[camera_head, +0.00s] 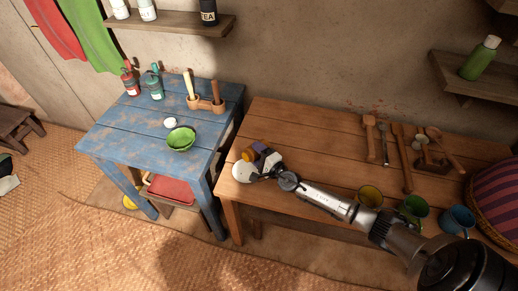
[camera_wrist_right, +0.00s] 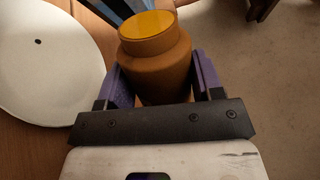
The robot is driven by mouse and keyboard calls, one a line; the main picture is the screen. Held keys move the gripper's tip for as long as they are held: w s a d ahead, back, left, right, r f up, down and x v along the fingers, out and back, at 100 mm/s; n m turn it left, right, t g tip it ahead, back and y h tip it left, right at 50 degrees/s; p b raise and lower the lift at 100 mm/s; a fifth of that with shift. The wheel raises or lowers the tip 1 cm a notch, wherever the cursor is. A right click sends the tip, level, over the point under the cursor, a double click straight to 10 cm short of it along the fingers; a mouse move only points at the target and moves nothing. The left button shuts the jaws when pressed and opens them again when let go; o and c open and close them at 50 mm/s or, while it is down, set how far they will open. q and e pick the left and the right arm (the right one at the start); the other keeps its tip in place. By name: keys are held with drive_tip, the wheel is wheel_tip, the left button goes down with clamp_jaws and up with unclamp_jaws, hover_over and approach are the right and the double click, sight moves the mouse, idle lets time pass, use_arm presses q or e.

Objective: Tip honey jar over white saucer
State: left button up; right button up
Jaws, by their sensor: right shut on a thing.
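The orange-brown honey jar (camera_wrist_right: 155,70), with a yellow top, sits between the purple pads of my right gripper (camera_wrist_right: 157,85) in the wrist view. In the head view the jar (camera_head: 248,155) is held by my right gripper (camera_head: 260,157) above the left end of the wooden table, looking tilted. The white saucer (camera_head: 241,172) lies on that table end, just below the jar in the picture and partly covered by the gripper. The wrist view shows the saucer (camera_wrist_right: 50,65) left of the jar, with a small dark spot on it. My left gripper is out of view.
A yellow cup (camera_head: 370,196), a green cup (camera_head: 413,206) and a blue cup (camera_head: 458,219) stand near the wooden table's front edge, close to my right arm. Wooden utensils (camera_head: 401,150) lie behind. A blue table (camera_head: 130,140) with a green bowl (camera_head: 181,139) stands left, across a gap.

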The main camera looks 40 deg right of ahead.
drive_tip(key=r+n+p, duration=0.1)
drive_tip(key=n+p, duration=0.1)
drive_tip(key=n, duration=0.1)
drive_tip(key=shift+r+n+p, duration=0.2)
drive_tip(key=shift+n+p, duration=0.1)
drive_tip(key=shift+p, duration=0.1)
drive_tip(key=shift+r+n+p, duration=0.1)
drive_tip(key=shift+n+p, duration=0.45)
drive_tip(key=shift+n, duration=0.15)
drive_tip(key=shift+n, duration=0.3)
idle(0.9)
idle(0.6)
idle(0.8)
